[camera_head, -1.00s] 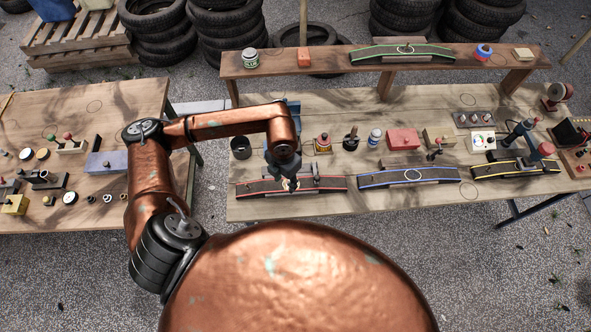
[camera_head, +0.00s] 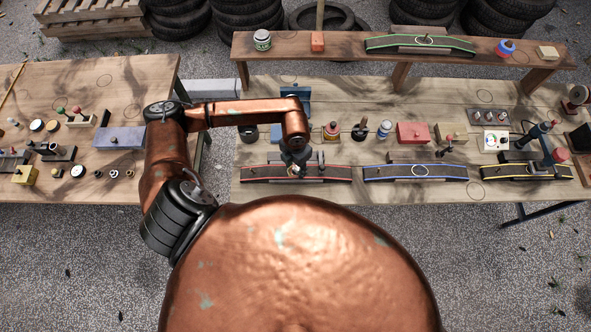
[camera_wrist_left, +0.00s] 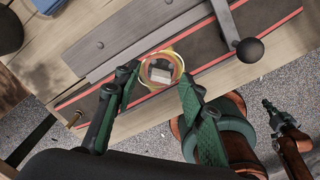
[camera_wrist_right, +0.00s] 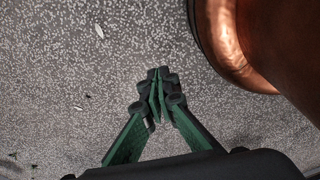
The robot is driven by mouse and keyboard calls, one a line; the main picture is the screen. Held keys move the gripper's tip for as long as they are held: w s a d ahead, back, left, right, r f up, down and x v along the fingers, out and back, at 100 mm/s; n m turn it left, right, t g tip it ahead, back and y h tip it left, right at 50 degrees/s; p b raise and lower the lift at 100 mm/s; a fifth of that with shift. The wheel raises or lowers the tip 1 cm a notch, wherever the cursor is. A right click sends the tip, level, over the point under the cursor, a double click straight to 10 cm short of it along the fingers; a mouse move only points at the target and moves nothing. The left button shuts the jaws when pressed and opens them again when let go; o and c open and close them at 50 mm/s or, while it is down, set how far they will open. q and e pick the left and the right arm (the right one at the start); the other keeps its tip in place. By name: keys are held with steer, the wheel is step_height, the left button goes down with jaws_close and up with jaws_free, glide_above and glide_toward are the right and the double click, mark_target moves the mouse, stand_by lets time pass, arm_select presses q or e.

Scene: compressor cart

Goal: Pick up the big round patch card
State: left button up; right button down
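I cannot tell for certain which item is the big round patch card. A white card with coloured round dots (camera_head: 496,140) lies on the right part of the main bench. My left gripper (camera_head: 294,168) is above the red-edged strip (camera_head: 333,172) at the bench's front left. In the left wrist view its two green fingers (camera_wrist_left: 157,82) are apart. A yellowish ring with a pale grey block inside (camera_wrist_left: 161,71) shows just beyond and between the tips, on the strip; contact is not clear. My right gripper (camera_wrist_right: 160,82) has its fingertips together over bare ground, away from the benches.
The blue-edged strip (camera_head: 416,172) and yellow-edged strip (camera_head: 526,171) lie along the front edge. A red box (camera_head: 412,133) and several small items stand behind. A raised shelf (camera_head: 345,46) carries a green-edged strip (camera_head: 419,43). A second bench (camera_head: 124,79) stands left.

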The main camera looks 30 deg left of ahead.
arm_select(q)
steer(key=c, duration=0.7)
steer(key=shift+c, duration=0.7)
arm_select(e)
steer(key=shift+s+a, duration=0.15)
steer(key=shift+s, duration=0.5)
arm_select(q)
steer(key=shift+w+r, duration=0.1)
arm_select(e)
steer(key=shift+w, duration=0.15)
